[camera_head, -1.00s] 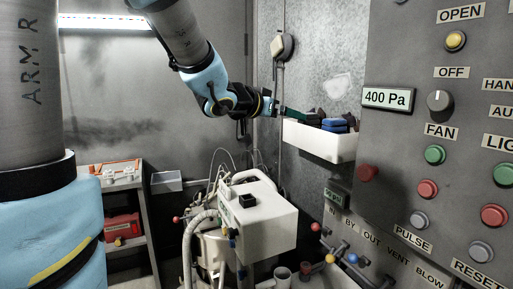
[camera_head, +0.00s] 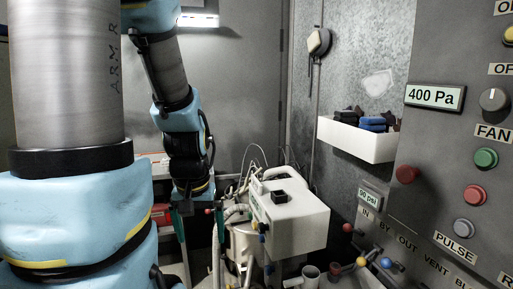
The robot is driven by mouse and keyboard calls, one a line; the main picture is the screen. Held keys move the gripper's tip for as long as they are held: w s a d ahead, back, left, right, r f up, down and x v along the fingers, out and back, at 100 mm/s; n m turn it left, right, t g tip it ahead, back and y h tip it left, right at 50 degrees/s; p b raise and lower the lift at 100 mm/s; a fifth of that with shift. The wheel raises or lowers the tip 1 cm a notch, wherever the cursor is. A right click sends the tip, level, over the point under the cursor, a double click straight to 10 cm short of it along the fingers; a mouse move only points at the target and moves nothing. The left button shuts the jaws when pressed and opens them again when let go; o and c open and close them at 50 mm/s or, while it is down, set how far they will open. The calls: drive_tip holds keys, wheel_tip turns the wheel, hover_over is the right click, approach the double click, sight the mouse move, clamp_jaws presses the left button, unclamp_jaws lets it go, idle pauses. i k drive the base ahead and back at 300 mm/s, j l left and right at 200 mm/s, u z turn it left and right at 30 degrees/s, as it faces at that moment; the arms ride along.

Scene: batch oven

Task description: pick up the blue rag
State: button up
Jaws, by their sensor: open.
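Blue cloth, likely the blue rag (camera_head: 373,124), lies in a white wall bin (camera_head: 358,142) at the upper right, bunched among dark cloths; its lower part is hidden by the bin's front. My gripper (camera_head: 202,250) hangs pointing down, left of the white machine and well away from the bin. Its two dark green fingers are spread apart, with no object visible between them.
A white boxy machine (camera_head: 290,217) with hoses stands between my gripper and the bin. Coloured valve knobs (camera_head: 361,262) are below the bin. A grey control panel (camera_head: 440,175) fills the right side. A shelf with a red case (camera_head: 161,214) is behind my arm.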

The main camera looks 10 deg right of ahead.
sight(374, 124)
drive_tip(key=z, duration=0.95)
drive_tip(key=i+j+u, duration=0.2)
